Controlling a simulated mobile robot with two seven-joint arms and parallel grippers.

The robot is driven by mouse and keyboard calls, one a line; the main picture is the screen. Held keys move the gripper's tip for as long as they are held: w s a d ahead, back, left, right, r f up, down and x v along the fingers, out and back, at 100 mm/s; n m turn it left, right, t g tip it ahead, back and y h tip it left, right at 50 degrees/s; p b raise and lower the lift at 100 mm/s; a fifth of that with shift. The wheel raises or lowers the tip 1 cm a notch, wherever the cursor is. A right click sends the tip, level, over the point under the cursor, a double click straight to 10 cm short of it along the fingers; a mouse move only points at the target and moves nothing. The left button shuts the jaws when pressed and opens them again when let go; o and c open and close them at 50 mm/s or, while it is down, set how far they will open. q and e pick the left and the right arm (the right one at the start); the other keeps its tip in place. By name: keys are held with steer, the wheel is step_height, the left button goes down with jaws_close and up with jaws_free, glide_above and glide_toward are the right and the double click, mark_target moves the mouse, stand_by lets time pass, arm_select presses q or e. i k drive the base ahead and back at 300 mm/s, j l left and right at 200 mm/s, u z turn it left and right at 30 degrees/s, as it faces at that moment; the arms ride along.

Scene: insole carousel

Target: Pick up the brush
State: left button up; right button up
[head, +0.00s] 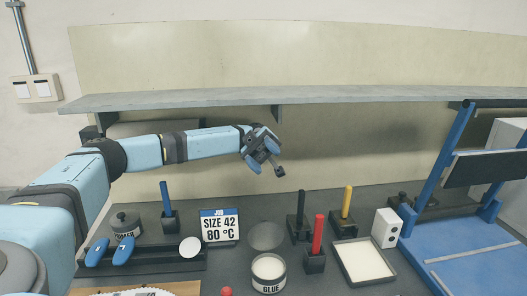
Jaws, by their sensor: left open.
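My left gripper (264,157) is open, raised above the bench and below the shelf. It has blue finger pads, and no object shows clearly between them. No bristles show, so I cannot tell for sure which upright handle is the brush. A red handle (318,233), a black handle (300,204), a yellow handle (347,199) and a blue handle (165,197) each stand in a dark block. The red, black and yellow ones are below and to the right of my left gripper; the blue one is to the left. My right gripper is out of view.
A glue pot (268,285) stands in front of the red handle. A white-filled tray (389,262) and a white box (386,228) are to the right. A blue frame (430,185) stands at far right. A job sign (220,226) and blue insoles (124,250) are left. A shelf (200,101) spans above.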

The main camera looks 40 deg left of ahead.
mark_target(318, 222)
steer(key=k+l, duration=0.1)
steer(key=k, duration=0.65)
steer(key=k+l, duration=0.1)
steer(key=k, duration=0.65)
